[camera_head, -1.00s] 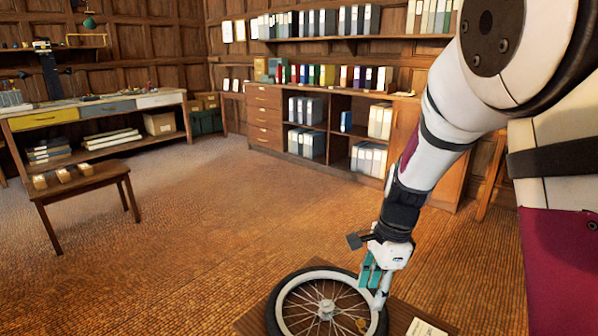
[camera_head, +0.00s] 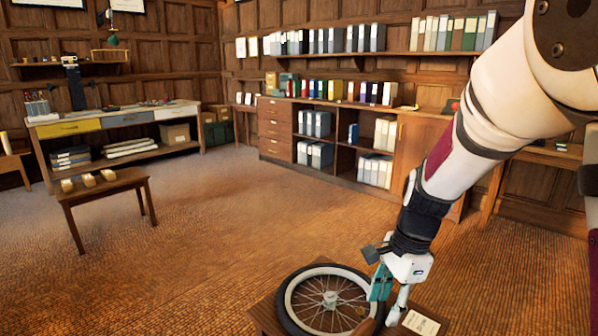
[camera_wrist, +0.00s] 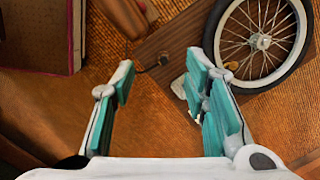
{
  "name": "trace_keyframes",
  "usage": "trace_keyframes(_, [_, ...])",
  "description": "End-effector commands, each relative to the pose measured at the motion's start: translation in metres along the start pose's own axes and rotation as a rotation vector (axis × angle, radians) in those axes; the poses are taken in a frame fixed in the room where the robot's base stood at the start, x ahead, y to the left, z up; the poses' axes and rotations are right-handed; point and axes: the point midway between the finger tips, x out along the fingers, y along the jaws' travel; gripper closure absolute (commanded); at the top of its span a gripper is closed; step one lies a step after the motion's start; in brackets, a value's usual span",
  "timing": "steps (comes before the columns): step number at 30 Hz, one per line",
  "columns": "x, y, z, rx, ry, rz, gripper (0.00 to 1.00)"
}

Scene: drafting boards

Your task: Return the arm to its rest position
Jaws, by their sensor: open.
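My gripper (camera_head: 388,296) is at the lower right of the head view, at the end of my downward-reaching white arm. Its teal-padded fingers stand apart in the wrist view (camera_wrist: 163,68), with nothing between them. A spoked wheel (camera_head: 330,299) with a dark tyre and pale rim lies just left of the gripper in the head view. In the wrist view, the wheel (camera_wrist: 262,41) is beyond the right finger and apart from it. The fingers hide part of the wheel's right edge in the head view.
The wheel lies on a wooden top (camera_head: 266,318) with a printed card (camera_head: 421,323). A small bench (camera_head: 104,187) with several blocks stands left, before a drawer table (camera_head: 120,121). A binder cabinet (camera_head: 340,140) lines the back wall. The carpet between is open.

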Motion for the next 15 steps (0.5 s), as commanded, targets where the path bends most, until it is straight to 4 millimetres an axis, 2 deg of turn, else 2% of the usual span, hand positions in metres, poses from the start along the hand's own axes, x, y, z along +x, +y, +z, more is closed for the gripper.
trace_keyframes(1, [-0.013,0.004,0.003,-0.024,-0.003,-0.010,0.59])
trace_keyframes(8, [-0.068,0.029,0.017,-0.188,-0.009,-0.047,0.59])
trace_keyframes(11, [-0.101,0.047,0.025,-0.293,-0.004,-0.072,0.59])
trace_keyframes(15, [-0.161,0.085,0.040,-0.497,0.023,-0.115,0.59])
